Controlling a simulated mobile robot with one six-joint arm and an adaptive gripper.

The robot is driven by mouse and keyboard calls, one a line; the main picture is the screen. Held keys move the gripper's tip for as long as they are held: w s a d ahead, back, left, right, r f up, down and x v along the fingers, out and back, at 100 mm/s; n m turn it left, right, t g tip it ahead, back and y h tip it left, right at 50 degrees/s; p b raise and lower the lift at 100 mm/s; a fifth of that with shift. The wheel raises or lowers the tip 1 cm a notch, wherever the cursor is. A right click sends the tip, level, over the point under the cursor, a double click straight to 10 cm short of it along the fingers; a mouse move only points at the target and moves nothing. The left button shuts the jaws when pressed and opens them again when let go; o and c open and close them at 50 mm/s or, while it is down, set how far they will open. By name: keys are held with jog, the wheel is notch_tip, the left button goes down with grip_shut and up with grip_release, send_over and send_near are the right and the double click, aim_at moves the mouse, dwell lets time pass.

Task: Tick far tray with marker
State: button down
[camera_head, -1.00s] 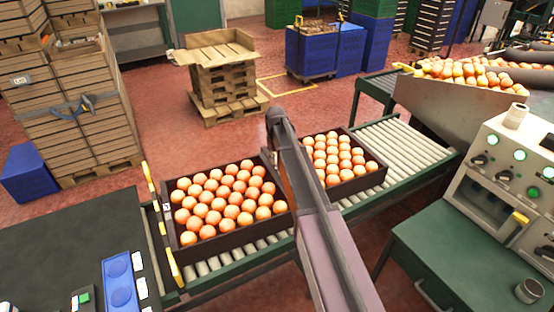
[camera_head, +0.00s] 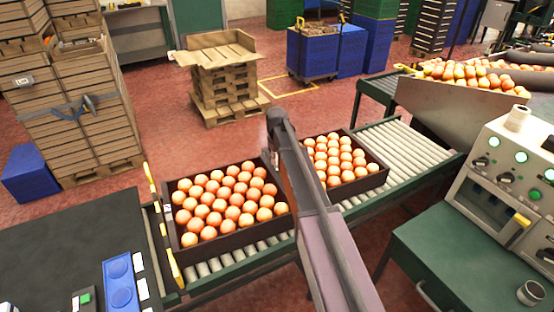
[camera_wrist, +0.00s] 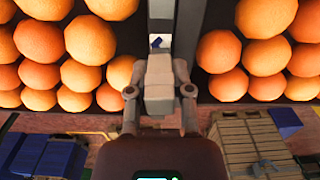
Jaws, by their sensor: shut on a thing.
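Two dark trays of oranges sit on the roller conveyor in the head view, the left tray (camera_head: 240,238) nearer and the right tray (camera_head: 372,180) farther along. My gripper (camera_wrist: 160,88) is shut on a pale grey block-like thing, which I take for the marker (camera_wrist: 160,72). In the wrist view it is between the two trays' oranges, close to the gap. A small white patch with a blue mark (camera_wrist: 157,42) shows just past the marker; I cannot tell which tray it is on, or whether the marker touches it. My arm hides the gripper in the head view.
A control panel (camera_head: 510,165) and green cabinet (camera_head: 460,250) stand at the right. A dark table with a blue holder (camera_head: 121,283) is at the lower left. Wooden pallets (camera_head: 225,85) stand behind the conveyor. Bare rollers (camera_head: 400,150) lie right of the right tray.

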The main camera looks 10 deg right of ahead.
jog(key=shift+s+d, duration=0.15)
jog(key=shift+s, duration=0.45)
dwell(0.3)
dwell(0.4)
notch_tip(320, 180, up, 7)
jog(key=p, duration=0.7)
dwell(0.3)
